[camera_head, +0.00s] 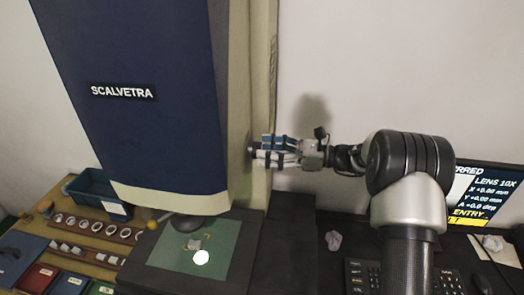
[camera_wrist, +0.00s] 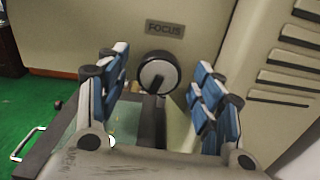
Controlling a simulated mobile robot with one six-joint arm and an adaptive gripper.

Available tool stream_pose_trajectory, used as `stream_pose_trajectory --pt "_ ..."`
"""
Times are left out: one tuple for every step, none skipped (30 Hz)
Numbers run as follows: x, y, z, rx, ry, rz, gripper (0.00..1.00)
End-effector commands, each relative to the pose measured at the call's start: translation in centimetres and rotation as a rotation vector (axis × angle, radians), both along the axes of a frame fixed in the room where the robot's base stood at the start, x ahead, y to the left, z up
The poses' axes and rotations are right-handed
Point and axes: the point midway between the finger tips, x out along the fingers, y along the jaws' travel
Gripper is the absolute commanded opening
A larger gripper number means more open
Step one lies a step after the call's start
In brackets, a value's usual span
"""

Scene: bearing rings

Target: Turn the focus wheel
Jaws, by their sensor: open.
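The focus wheel (camera_wrist: 158,73) is a round knob with a dark rim and a pale face. It sits on the beige side of the machine, below a "FOCUS" label (camera_wrist: 165,29). In the head view the wheel (camera_head: 251,149) shows only as a small dark edge at the machine's right side. My gripper (camera_head: 264,150) reaches it from the right, with its fingertips close to the wheel. In the wrist view my gripper (camera_wrist: 160,82) is open, with one blue-padded finger on each side of the wheel. I cannot tell whether either finger touches it.
The tall blue "SCALVETRA" machine (camera_head: 145,75) stands left of my gripper. Below it is a lit green stage (camera_head: 222,243). A wooden rack (camera_head: 75,231) of rings, a blue bin (camera_head: 92,186) and small coloured trays lie left. A screen (camera_head: 490,195) and keypad stand right.

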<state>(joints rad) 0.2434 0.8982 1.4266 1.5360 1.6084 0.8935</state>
Motion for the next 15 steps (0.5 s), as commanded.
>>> stream_pose_trajectory --pt "0.1 0.7 0.0 -0.001 0.000 0.002 0.61" --pt "0.2 0.9 0.0 -0.001 0.000 0.001 0.61" --pt "0.2 1.2 0.0 0.000 0.000 0.000 0.61" --pt "0.3 1.4 0.0 0.000 0.000 0.000 0.61" --pt "0.3 1.6 0.0 0.000 0.000 0.000 0.61" --pt "0.3 1.7 0.0 0.000 0.000 0.000 0.61" --pt "0.3 1.8 0.0 0.000 0.000 0.000 0.61" --pt "0.4 1.9 0.0 0.000 0.000 0.000 0.61" --pt "0.4 1.9 0.0 0.000 0.000 0.000 0.61" --pt "0.4 1.9 0.0 0.000 0.000 0.000 0.61" --pt "0.4 1.9 0.0 0.000 0.000 0.000 0.61" --pt "0.4 1.9 0.0 0.000 0.000 -0.001 0.61" --pt "0.4 1.9 0.0 0.000 0.000 -0.001 0.61" --pt "0.4 1.9 0.0 0.000 0.000 -0.001 0.61" --pt "0.4 1.9 0.0 0.000 0.000 -0.001 0.60"
